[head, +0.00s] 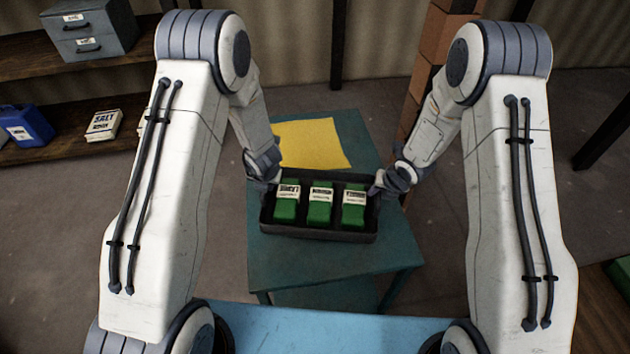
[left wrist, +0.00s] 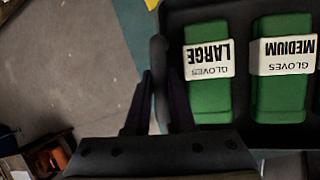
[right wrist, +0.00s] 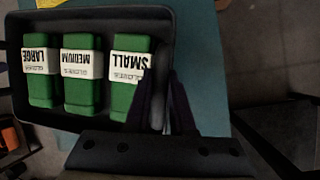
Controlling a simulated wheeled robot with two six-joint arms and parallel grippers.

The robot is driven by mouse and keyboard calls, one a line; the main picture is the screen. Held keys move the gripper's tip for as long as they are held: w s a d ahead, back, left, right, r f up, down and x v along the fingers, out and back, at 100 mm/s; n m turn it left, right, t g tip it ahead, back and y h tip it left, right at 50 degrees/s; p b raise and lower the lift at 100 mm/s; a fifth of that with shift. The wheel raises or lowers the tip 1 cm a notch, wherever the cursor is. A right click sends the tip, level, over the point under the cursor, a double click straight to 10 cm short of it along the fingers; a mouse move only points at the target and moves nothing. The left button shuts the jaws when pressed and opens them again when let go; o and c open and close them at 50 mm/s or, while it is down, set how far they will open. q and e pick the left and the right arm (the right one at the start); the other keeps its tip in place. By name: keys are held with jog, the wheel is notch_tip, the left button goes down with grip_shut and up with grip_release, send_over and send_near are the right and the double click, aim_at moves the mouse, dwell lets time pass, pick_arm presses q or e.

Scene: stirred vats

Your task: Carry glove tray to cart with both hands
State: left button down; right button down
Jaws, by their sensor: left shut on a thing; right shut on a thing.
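The glove tray (head: 318,233) is dark and shallow and holds three green glove boxes with white labels. The labels read LARGE (left wrist: 207,95), MEDIUM (right wrist: 80,75) and SMALL (right wrist: 130,75). The tray is at the teal cart (head: 375,272), over its top; I cannot tell whether it touches. My left gripper (head: 266,180) is shut on the tray's left end wall; its fingers straddle the rim in the left wrist view (left wrist: 160,100). My right gripper (head: 380,188) is shut on the right end wall, and its fingers also show in the right wrist view (right wrist: 165,100).
A yellow sheet (head: 312,142) lies on the cart behind the tray. A blue surface (head: 320,330) is at the near edge. Wooden shelves (head: 60,120) at the left hold a grey drawer box (head: 92,28), a blue jug (head: 25,125) and a salt box (head: 104,125).

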aim_at(268, 197)
jog(key=shift+a, duration=0.1)
pick_arm(q)
jog(key=shift+f, duration=0.15)
pick_arm(e)
jog(key=shift+f, duration=0.15)
